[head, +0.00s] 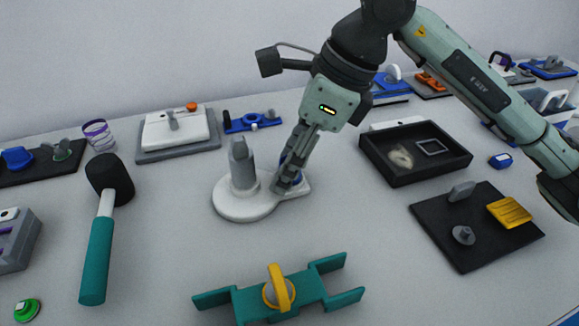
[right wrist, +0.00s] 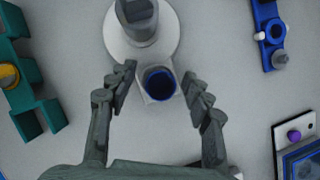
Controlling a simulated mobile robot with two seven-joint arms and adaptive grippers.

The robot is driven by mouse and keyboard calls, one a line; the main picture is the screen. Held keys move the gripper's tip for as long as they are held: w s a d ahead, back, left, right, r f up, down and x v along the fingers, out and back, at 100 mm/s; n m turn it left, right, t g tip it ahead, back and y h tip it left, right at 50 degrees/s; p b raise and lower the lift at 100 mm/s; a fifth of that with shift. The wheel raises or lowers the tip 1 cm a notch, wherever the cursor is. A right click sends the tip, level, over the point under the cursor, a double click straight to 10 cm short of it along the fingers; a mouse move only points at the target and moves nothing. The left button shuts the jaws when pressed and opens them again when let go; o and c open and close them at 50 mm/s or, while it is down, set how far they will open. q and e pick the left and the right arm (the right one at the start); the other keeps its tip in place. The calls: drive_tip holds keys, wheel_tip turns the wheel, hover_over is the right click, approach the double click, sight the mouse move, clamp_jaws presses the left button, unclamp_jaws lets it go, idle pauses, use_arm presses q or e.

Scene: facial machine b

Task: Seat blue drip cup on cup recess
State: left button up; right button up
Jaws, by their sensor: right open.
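The blue drip cup (right wrist: 159,83) stands upright on the square tab of the white machine base (head: 243,208); in the head view only slivers of blue show behind the fingers. A grey column (head: 242,165) rises from the round part of the base, which also shows in the right wrist view (right wrist: 115,45). My right gripper (head: 288,184) is open, pointing down, with one finger on each side of the cup and gaps visible in the right wrist view (right wrist: 158,84). The recess under the cup is hidden, so I cannot tell how deep it sits. My left gripper is not in view.
A teal bracket with a yellow knob (head: 278,290) lies in front. A mallet (head: 100,230) lies left. A black tray (head: 415,180) and a black board (head: 477,252) are right. A blue fixture (head: 250,122) is behind. Bare table surrounds the base.

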drive_tip(key=v, duration=1.2)
